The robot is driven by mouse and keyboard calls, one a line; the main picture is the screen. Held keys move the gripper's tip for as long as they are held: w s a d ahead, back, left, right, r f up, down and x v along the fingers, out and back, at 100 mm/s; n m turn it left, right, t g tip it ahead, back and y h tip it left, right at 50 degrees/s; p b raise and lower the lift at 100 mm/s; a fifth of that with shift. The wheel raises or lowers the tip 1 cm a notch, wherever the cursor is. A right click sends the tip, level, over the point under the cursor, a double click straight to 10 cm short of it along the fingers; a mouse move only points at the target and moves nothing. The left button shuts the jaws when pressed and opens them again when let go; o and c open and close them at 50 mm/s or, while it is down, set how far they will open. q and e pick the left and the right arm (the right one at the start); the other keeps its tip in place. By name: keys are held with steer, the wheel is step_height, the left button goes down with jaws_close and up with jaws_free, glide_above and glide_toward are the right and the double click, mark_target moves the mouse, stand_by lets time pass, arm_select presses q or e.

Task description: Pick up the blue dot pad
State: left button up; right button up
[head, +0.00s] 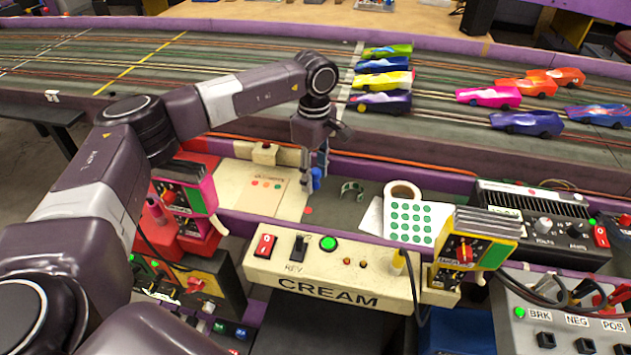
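My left gripper (316,165) points down over the recessed shelf between the track and the cream control box. Small blue parts (317,180) show at its fingertips. I cannot tell whether they are part of the fingers or the blue dot pad seen edge-on. The finger gap is too small to read. No sheet with blue dots shows clearly. A white sheet of green dots (411,221) lies to the right of the gripper, and a cream sheet with red dots (266,185) lies to its left. My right gripper is not in view.
A white tape roll (402,191) and a small green curved piece (351,190) lie on the shelf. The cream control box (330,280) stands in front. Toy cars (385,80) stand on the track behind. A black power unit (540,222) is at right.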

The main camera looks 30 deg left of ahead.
arm_select(q)
steer(key=shift+f, duration=0.45)
jaws_close()
steer(key=shift+r, duration=0.1)
